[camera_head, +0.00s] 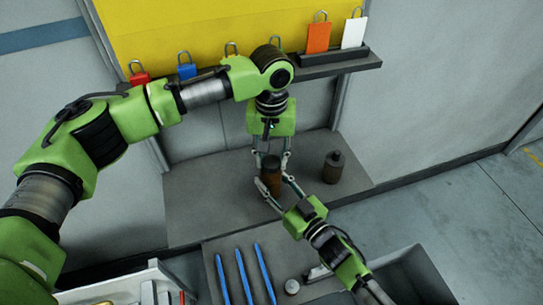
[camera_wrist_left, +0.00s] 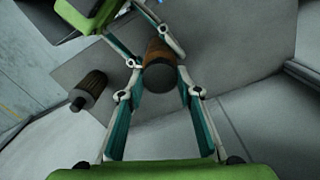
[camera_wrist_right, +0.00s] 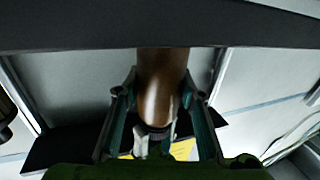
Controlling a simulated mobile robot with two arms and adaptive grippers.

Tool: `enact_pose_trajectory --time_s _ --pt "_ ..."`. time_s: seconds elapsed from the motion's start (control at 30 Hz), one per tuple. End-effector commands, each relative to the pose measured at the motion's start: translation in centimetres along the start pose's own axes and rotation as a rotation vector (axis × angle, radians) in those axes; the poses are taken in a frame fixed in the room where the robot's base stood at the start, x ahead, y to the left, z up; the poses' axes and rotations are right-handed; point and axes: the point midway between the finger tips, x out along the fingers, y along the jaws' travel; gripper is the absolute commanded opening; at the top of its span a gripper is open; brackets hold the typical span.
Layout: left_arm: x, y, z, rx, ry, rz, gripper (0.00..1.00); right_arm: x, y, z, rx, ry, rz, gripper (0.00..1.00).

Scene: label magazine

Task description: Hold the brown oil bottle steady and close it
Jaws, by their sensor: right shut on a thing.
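The brown oil bottle (camera_head: 272,184) stands upright on the grey bench, with a dark round top (camera_wrist_left: 161,78). My right gripper (camera_head: 270,187) is shut on its body from the front right; the brown body fills the space between the fingers in the right wrist view (camera_wrist_right: 160,85). My left gripper (camera_head: 271,160) points down from above, its fingers on either side of the dark top. The left wrist view looks down on that top between the left fingertips (camera_wrist_left: 162,88). Whether they press on it, I cannot tell. The joint between top and bottle is hidden.
A second dark bottle (camera_head: 333,167) stands to the right on the bench (camera_head: 205,205). Blue rods (camera_head: 240,277) and a small round grey piece (camera_head: 292,286) lie in front. A shelf (camera_head: 340,63) with padlocks and tags runs behind. A grey bin (camera_head: 425,275) is at the front right.

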Motion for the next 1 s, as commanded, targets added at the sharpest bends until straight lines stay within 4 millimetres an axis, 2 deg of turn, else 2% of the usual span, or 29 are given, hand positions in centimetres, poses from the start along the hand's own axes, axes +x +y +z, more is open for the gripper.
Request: enact_pose_trajectory --time_s 0.17,0.27,0.8,0.93,1.0 --pt "0.00 0.01 0.02 0.014 0.000 0.000 0.06 0.00 0.00 -0.01 0.000 0.000 0.000 0.00" --pt "0.03 0.03 0.06 0.094 -0.002 0.001 0.06 0.00 0.00 -0.01 0.000 0.000 0.000 0.00" --pt "0.11 -0.02 0.07 1.056 -0.002 0.001 0.06 0.00 0.01 -0.01 0.000 0.000 0.000 0.00" --pt "0.07 -0.02 0.01 1.256 0.000 0.000 0.06 0.00 0.02 -0.01 0.000 0.000 0.000 0.00" --pt "0.05 -0.04 -0.01 1.282 0.000 -0.001 0.06 0.00 0.02 -0.01 0.000 0.000 0.000 0.00"
